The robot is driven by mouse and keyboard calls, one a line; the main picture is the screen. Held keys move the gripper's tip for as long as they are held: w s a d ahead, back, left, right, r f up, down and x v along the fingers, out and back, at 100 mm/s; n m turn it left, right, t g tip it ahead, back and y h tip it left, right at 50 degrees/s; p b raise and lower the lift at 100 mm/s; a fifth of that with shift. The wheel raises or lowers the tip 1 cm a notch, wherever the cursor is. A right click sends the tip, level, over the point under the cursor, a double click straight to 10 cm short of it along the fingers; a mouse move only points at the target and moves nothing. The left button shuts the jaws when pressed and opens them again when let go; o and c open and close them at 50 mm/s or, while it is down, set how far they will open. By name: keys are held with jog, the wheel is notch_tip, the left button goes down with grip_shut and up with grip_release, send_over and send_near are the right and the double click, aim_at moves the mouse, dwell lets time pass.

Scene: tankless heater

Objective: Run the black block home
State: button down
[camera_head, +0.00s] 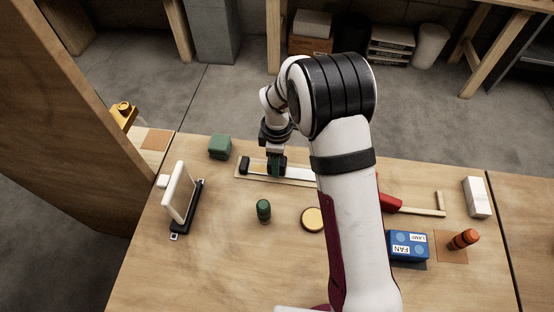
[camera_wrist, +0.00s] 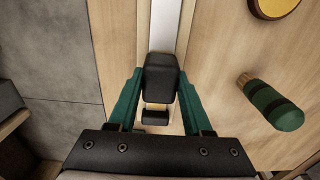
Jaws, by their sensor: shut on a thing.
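The black block (camera_wrist: 162,76) sits on a pale straight track, which shows as a white strip (camera_head: 300,174) in the head view. My gripper (camera_head: 277,168) is down at the track and shut on the block, with a green finger on each side of it in the wrist view (camera_wrist: 157,104). In the head view the block is mostly hidden by my gripper. A small black end piece (camera_head: 245,165) stands at the track's left end, and it also shows in the wrist view (camera_wrist: 155,118). A short yellowish stretch of track lies between it and the block. My arm hides the track's right part.
A green cube (camera_head: 219,147) stands near the track's left end. A green cylinder (camera_head: 264,211) and a yellow disc (camera_head: 312,219) are in front of it. A white panel on a black base (camera_head: 180,195) is at left; a blue box (camera_head: 407,247) and orange cylinder (camera_head: 463,239) are at right.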

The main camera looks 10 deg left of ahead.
dwell(0.7)
jog(key=d, duration=0.9)
jog(key=shift+d, duration=0.3)
jog(key=shift+c, duration=1.6)
grip_release()
notch_tip(320, 180, up, 16)
jog(key=shift+f, duration=0.1)
